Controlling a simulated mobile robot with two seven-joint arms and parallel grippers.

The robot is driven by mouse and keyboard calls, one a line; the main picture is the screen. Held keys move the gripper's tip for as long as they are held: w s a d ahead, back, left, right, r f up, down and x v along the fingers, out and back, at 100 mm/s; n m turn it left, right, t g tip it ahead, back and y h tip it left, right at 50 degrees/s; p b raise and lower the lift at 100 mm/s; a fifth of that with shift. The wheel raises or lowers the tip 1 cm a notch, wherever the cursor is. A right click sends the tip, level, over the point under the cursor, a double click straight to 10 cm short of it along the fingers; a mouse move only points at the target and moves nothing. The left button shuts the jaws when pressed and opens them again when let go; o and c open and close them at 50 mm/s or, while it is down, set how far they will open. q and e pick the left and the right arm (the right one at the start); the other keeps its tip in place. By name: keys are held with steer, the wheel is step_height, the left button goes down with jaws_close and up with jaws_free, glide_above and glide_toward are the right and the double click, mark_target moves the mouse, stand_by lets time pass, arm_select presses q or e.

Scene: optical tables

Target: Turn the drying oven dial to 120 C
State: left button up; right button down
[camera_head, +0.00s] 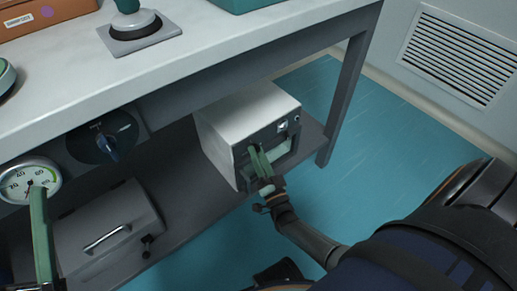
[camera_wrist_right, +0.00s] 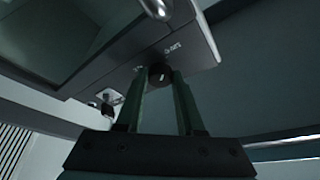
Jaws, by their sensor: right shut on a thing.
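The drying oven (camera_head: 228,116) looks to be the white box on the low shelf, with a window and small controls on its front. My right gripper (camera_head: 257,154) reaches its front at the left side. In the right wrist view, its green fingers (camera_wrist_right: 160,84) are shut on a small black dial (camera_wrist_right: 160,73) with a white mark. Small print beside the dial is too small to read. In the head view the fingers hide the dial. A green finger of my left gripper (camera_head: 40,225) shows edge-on at the left; its opening cannot be told.
A round gauge (camera_head: 15,185) is behind the left gripper. A grey case with a handle (camera_head: 75,240) stands on the low shelf (camera_head: 190,205). The white tabletop (camera_head: 205,45) overhangs the oven. A table leg (camera_head: 345,90) stands right of it; the blue floor beyond is clear.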

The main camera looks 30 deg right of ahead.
steer(key=shift+r+m, duration=0.1)
steer(key=shift+m, duration=0.7)
steer(key=shift+m+g+h, duration=0.3)
steer(key=shift+g, duration=0.1)
steer(key=c, duration=0.5)
jaws_free()
